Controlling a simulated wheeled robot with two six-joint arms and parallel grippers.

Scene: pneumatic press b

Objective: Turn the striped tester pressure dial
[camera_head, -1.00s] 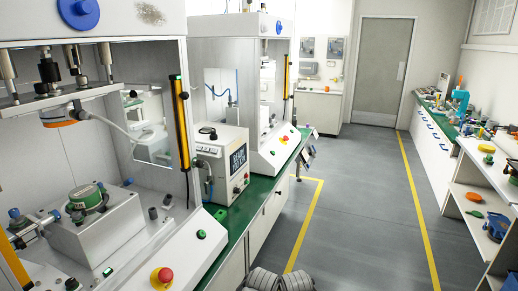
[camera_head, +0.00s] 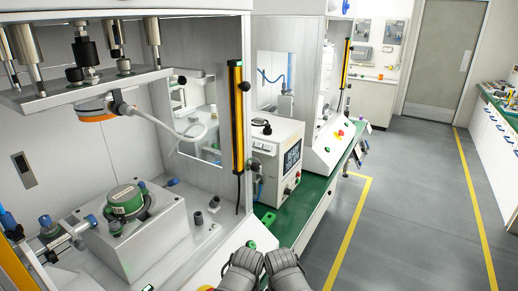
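A white tester box (camera_head: 277,160) with a dark display (camera_head: 292,157) stands on the green bench between two press cabinets. Small knobs or buttons (camera_head: 289,190) sit low on its front, too small to make out. I cannot pick out a striped marking or a pressure dial for sure. Two dark grey ribbed parts of mine show side by side at the bottom edge. I take them for my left gripper (camera_head: 242,271) and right gripper (camera_head: 285,269). Both are short of the tester and apart from it. Their fingertips cannot be made out.
The near press cabinet (camera_head: 203,27) holds a green round part (camera_head: 124,199) on a white block (camera_head: 140,241). A yellow-and-black upright bar (camera_head: 236,130) edges its opening. Another press (camera_head: 320,145) stands beyond. Grey floor (camera_head: 415,200) lies open on the right.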

